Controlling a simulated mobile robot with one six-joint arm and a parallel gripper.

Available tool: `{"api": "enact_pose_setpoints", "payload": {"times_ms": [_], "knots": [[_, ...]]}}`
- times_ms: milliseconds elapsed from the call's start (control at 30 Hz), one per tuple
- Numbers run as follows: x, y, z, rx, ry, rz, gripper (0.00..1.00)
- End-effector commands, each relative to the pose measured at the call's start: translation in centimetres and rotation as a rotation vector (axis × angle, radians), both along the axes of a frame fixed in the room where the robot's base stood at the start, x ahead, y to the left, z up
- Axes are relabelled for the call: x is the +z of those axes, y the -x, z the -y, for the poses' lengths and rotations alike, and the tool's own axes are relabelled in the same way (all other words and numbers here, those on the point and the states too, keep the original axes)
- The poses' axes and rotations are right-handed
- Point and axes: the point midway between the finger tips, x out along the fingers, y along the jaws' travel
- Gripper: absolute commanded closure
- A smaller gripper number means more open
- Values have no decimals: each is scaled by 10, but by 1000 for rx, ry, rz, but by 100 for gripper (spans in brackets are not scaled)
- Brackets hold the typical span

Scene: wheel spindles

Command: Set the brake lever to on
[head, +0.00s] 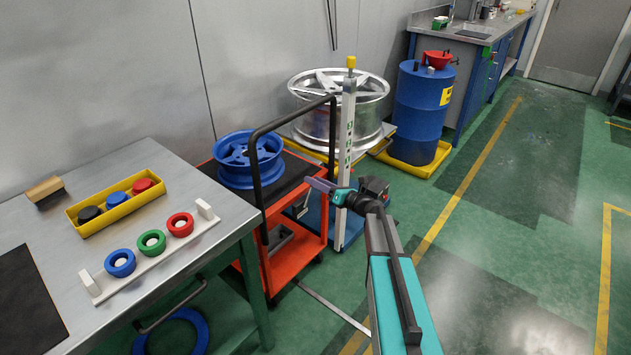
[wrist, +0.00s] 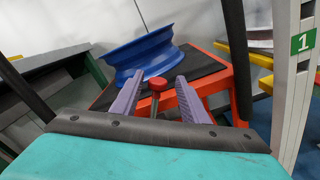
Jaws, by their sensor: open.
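No contact is visible. In the head view my gripper (head: 318,184) is beside the cart (head: 283,266), and I cannot make out the lever there. No on or off marking is readable.
A blue wheel rim (head: 240,165) lies on the cart's dark top, near a black handle (head: 258,165). A pale post (head: 347,135) with green labels stands close to my gripper. A workbench (head: 215,235) is on the left. Green floor (head: 500,235) is open to the right.

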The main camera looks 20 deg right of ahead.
Motion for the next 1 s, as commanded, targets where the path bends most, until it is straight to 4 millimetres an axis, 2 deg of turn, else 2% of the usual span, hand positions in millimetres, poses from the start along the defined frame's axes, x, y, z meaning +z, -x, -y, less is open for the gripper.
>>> {"api": "enact_pose_setpoints", "payload": {"times_ms": [700, 1000], "knots": [[0, 91, 57, -4, -1, 0, 59], [0, 104, 66, -2, -1, -1, 59]]}}
